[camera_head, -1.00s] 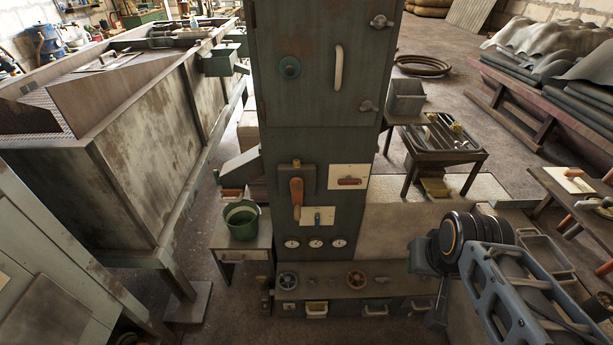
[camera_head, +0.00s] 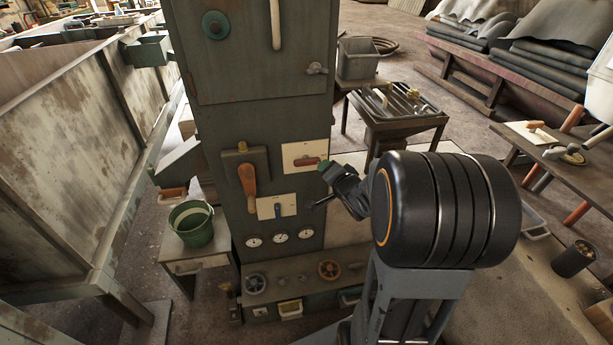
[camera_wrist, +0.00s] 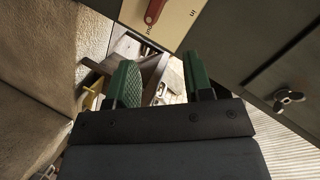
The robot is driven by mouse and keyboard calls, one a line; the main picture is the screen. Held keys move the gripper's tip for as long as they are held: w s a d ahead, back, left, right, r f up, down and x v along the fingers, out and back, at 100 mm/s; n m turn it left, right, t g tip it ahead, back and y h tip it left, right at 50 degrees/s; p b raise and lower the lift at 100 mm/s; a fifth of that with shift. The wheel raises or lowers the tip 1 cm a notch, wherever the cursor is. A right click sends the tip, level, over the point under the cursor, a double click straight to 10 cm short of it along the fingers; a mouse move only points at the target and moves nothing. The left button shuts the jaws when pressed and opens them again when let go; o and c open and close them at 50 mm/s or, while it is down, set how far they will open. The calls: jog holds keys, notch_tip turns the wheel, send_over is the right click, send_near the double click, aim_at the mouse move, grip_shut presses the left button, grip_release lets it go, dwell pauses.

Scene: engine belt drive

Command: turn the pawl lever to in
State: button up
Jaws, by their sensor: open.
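The red lever (camera_head: 306,162) lies about level on a pale plate (camera_head: 290,152) on the front of the dark green cabinet. In the wrist view, the red lever (camera_wrist: 154,11) is cut off by the top edge. Its plate (camera_wrist: 178,22) shows "IN", upside down, to the right of the lever; another marking beside the lever is hard to read. My gripper (camera_head: 321,184) is at the cabinet's right side, close to the plate. In the wrist view, the green fingers of my gripper (camera_wrist: 161,82) are apart with nothing between them, below the plate.
Dial gauges (camera_head: 279,236) and handwheels (camera_head: 329,269) sit lower. A metal table (camera_head: 392,122) stands behind my arm. A wing knob (camera_wrist: 287,99) shows in the wrist view.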

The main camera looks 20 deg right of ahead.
aim_at(307, 164)
notch_tip(307, 164, down, 6)
jog(key=r+m+t+y+b, duration=0.1)
jog(key=m+t+y+b, duration=0.2)
jog(key=m+y, duration=0.1)
jog(key=w, duration=0.4)
jog(key=w+a, duration=0.1)
jog(key=w, duration=0.3)
jog(key=w+a+b, duration=0.1)
jog(key=w, duration=0.3)
jog(key=shift+w+f, duration=0.15)
jog(key=shift+w, duration=0.1)
grip_shut()
